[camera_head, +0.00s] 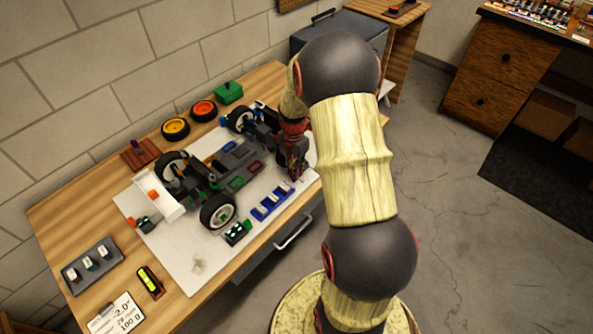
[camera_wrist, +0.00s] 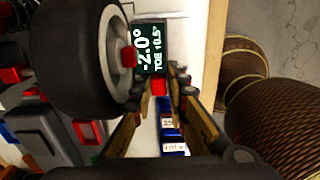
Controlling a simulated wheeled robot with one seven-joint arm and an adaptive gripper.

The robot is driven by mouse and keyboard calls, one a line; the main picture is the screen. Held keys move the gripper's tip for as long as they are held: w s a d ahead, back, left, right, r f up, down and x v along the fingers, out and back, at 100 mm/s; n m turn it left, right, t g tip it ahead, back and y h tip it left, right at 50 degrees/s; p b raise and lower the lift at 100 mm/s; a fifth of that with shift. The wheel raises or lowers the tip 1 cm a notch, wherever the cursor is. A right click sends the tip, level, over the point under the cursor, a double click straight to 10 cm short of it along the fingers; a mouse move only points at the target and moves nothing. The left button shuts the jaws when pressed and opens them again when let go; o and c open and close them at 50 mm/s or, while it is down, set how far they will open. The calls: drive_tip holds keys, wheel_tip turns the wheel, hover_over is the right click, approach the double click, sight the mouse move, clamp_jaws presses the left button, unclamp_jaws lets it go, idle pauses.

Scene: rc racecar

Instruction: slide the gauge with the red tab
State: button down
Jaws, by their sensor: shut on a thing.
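In the wrist view, the gauge (camera_wrist: 150,50) is a dark box with a display reading -2.0° and TOE 10.5°. Its red tab (camera_wrist: 158,87) sits between the fingertips of my gripper (camera_wrist: 160,83), which is shut on it. The gauge lies right beside a black tyre (camera_wrist: 78,55) with a grey rim. A red part shows at the wheel's hub. In the head view, my gripper (camera_head: 293,170) is low at the right end of the racecar (camera_head: 230,160), and my arm and gripper hide most of this gauge and wheel.
A blue tray (camera_head: 262,216) with labelled blocks lies in front of the car on the white board (camera_head: 185,262). Another gauge with a green tab (camera_head: 237,233) stands by the near wheel (camera_head: 218,212). Loose wheels (camera_head: 176,129) and a green box (camera_head: 229,92) stand by the wall.

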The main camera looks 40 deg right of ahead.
drive_tip(key=shift+w+r, duration=0.1)
drive_tip(key=shift+w, duration=0.2)
